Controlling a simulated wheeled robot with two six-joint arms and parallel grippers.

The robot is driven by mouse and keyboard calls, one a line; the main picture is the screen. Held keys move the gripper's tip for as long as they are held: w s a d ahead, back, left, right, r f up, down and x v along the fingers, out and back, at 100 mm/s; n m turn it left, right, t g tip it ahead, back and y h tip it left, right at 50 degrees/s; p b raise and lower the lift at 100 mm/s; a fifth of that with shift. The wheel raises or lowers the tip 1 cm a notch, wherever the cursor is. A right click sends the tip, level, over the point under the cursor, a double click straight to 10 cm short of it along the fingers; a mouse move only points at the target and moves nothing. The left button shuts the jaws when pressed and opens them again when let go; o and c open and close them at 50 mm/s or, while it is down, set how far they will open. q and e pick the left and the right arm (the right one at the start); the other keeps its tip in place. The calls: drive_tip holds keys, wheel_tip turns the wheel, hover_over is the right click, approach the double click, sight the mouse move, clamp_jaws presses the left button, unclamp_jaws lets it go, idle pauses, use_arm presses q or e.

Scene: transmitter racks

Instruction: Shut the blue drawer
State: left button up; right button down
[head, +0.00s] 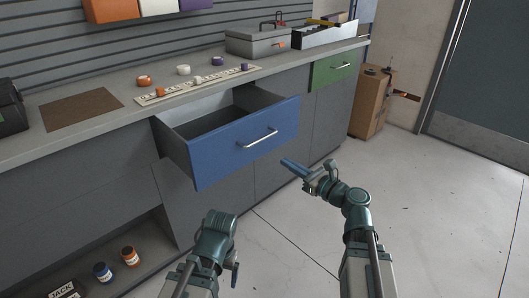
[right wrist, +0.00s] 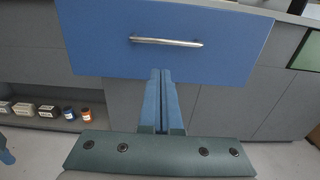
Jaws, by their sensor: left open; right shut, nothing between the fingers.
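The blue drawer (head: 240,145) stands pulled out from the grey workbench, and its inside shows empty. Its silver bar handle (head: 259,138) runs across the front. In the right wrist view the blue front (right wrist: 180,55) fills the upper middle, with the handle (right wrist: 166,41) above the fingertips. My right gripper (head: 285,163) is shut and empty, its blue fingers pointing at the lower right part of the drawer front, with a small gap that is hard to judge. My left gripper (head: 235,275) hangs low in front of the bench, away from the drawer; its fingers are mostly hidden.
A green drawer (head: 335,68) is set in the bench further right. A toolbox (head: 254,41) and a row of tape rolls (head: 183,70) stand on the worktop. An open shelf (head: 118,262) below holds jars. A cardboard box (head: 372,100) stands on the floor; floor to the right is clear.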

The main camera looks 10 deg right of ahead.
sight(251, 141)
drive_tip(key=x, duration=1.4)
drive_tip(key=shift+a, duration=0.1)
drive_tip(key=x, duration=2.4)
drive_tip(key=shift+w+a, duration=0.1)
drive_tip(key=shift+w, duration=0.25)
drive_tip(key=shift+w+a, duration=0.1)
drive_tip(key=shift+w, duration=0.1)
drive_tip(key=v, duration=1.5)
drive_tip(key=shift+s+a+f, duration=0.1)
drive_tip(key=shift+a, duration=0.05)
use_arm(q)
drive_tip(key=shift+s+d, duration=0.1)
drive_tip(key=shift+d, duration=0.2)
